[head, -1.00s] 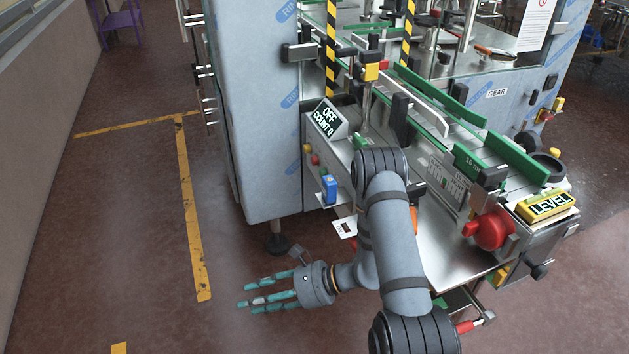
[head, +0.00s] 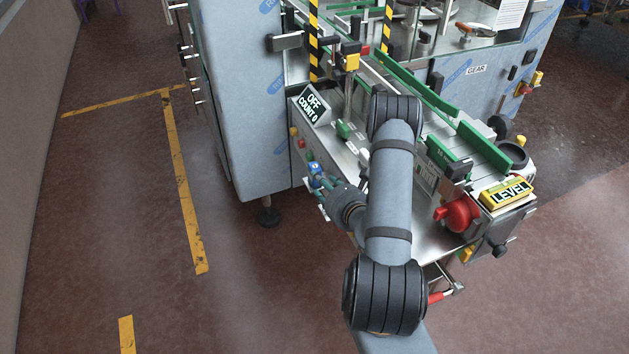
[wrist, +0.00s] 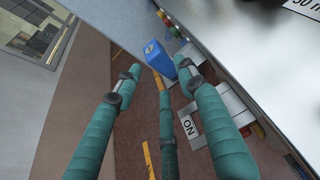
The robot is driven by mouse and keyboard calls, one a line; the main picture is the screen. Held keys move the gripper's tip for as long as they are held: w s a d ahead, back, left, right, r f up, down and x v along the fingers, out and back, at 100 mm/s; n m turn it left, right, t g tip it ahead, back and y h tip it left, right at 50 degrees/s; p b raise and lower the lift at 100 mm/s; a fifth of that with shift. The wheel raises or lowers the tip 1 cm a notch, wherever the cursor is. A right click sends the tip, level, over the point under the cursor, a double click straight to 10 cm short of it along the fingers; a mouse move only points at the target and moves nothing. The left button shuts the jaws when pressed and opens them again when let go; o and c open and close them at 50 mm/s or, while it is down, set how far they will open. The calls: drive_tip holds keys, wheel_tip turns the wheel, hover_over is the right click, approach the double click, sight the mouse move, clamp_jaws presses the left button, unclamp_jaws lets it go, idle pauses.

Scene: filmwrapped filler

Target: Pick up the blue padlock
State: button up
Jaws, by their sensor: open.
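The blue padlock (head: 314,168) is at the left front side of the machine, beside the small coloured buttons. In the wrist view the padlock (wrist: 156,58) is a blue block with a pale mark on its top, just past my fingertips. My gripper (wrist: 158,74) is open, with teal fingers spread on either side of the line to the padlock and a third finger below. In the head view my gripper (head: 322,184) is right by the padlock, and its fingers partly cover the padlock's lower part. I cannot tell whether they touch.
The machine's grey cabinet (head: 245,100) stands close to the left of the padlock. The steel front panel and deck lie to the right, with a red knob (head: 457,213) and yellow LEVEL box (head: 506,193). Floor at left is free.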

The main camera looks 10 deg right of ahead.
sight(314, 186)
drive_tip(key=x, duration=0.1)
drive_tip(key=p+x, duration=0.1)
drive_tip(key=x, duration=0.1)
drive_tip(key=p+x, duration=0.1)
drive_tip(key=x, duration=0.1)
drive_tip(key=shift+w+a+r, duration=0.2)
drive_tip(key=shift+r, duration=0.15)
drive_tip(key=shift+w+f, duration=0.35)
drive_tip(key=shift+w, duration=0.2)
drive_tip(key=shift+c, duration=1.4)
drive_tip(key=c, duration=0.6)
